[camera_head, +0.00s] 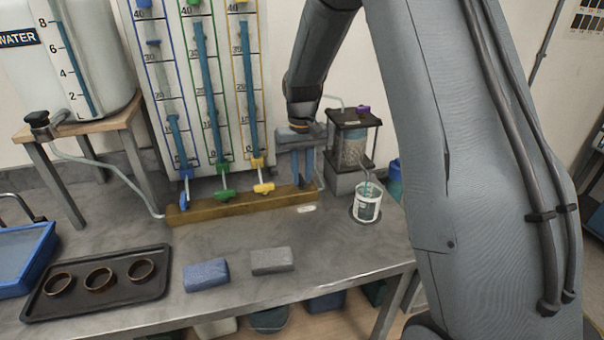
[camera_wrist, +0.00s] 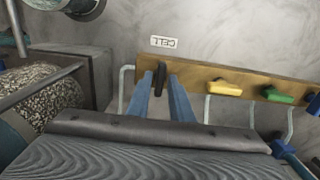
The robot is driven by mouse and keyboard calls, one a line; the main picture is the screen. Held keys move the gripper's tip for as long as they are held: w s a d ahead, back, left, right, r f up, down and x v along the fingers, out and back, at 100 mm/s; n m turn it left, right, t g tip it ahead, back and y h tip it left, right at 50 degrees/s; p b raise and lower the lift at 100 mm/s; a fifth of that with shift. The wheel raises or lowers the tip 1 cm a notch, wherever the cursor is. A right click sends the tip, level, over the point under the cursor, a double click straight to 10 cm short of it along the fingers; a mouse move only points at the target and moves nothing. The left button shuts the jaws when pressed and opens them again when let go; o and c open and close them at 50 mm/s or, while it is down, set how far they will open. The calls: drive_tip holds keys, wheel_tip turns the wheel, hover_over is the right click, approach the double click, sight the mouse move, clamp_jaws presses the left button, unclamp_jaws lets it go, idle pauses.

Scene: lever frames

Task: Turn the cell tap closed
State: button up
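The cell tap's black lever handle (camera_wrist: 160,79) shows in the wrist view at the end of the wooden rail (camera_wrist: 190,80), beside a white CELL label (camera_wrist: 164,42). The handle stands across the rail, unlike the yellow and green ones. My gripper (camera_wrist: 160,84) is there with its two blue fingers on either side of the handle. The fingers look apart, with a narrow gap to the handle on the right side. In the head view my gripper (camera_head: 303,170) points down at the rail's right end, and its fingers hide the tap. The label (camera_head: 307,208) lies on the bench in front.
Blue, green and yellow taps (camera_head: 224,194) stand left along the rail under the tube panel. A packed column (camera_head: 352,145) and a white beaker (camera_head: 367,202) are close on the right. Two blocks (camera_head: 206,274) and a black tray (camera_head: 98,283) lie in front.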

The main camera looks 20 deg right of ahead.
clamp_jaws()
drive_tip(key=shift+m, duration=0.3)
drive_tip(key=m, duration=0.8)
drive_tip(key=shift+w, duration=0.1)
drive_tip(key=m, duration=0.9)
drive_tip(key=shift+r+p, duration=0.1)
drive_tip(key=shift+p, duration=0.2)
drive_tip(key=shift+m, duration=0.3)
